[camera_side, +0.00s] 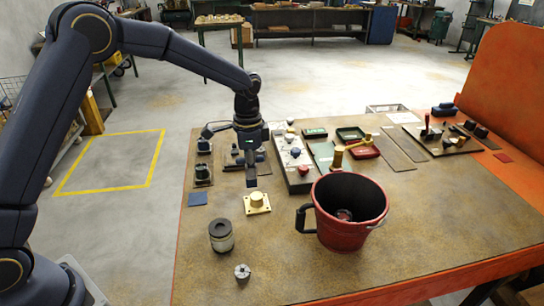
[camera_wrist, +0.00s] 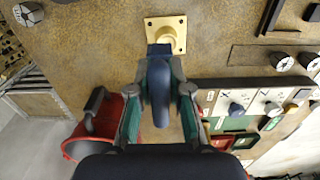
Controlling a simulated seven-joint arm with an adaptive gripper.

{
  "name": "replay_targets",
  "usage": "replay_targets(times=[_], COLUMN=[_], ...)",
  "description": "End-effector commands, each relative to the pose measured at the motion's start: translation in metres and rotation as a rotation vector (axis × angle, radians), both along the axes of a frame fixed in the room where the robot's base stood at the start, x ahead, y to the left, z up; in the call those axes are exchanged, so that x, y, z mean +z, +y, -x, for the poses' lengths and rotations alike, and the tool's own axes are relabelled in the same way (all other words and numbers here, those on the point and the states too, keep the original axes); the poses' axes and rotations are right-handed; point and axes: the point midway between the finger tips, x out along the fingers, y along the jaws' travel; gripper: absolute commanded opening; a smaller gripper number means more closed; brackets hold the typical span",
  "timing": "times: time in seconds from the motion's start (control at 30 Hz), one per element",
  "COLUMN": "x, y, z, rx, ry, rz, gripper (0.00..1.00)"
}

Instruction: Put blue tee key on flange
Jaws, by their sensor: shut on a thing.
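The blue tee key (camera_wrist: 158,80) is held between the two fingers of my gripper (camera_wrist: 160,105) in the wrist view. In the side view the key (camera_side: 251,181) hangs down below my gripper (camera_side: 250,162), dark and small. The brass flange (camera_side: 257,203) lies on the table with a square plate and a raised round boss. In the wrist view the flange (camera_wrist: 178,24) is just beyond the key's far end, which overlaps its near edge. In the side view the key is above and slightly behind the flange. Whether they touch is hard to tell.
A red bucket (camera_side: 345,238) with a dark handle stands right of the flange. A switch panel (camera_side: 294,178) with knobs lies behind it. The front right table is clear.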

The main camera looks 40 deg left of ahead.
Motion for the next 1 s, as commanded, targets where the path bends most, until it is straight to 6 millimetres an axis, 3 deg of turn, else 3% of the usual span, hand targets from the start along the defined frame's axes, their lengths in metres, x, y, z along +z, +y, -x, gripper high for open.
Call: replay_targets(times=[0.27,0.47,0.83,0.87,1.0], x=[-0.02,-0.048,-0.053,-0.054,-0.054], y=[-0.002,-0.002,-0.002,-0.002,-0.002], z=[-0.017,-0.017,-0.017,-0.017,-0.017], rx=[0.0,0.001,0.001,0.001,0.001], ry=[-0.001,0.0,-0.001,0.0,0.0], rz=[0.0,0.0,0.001,0.0,0.0], gripper=[0.0,0.0,0.0,0.19,0.33])
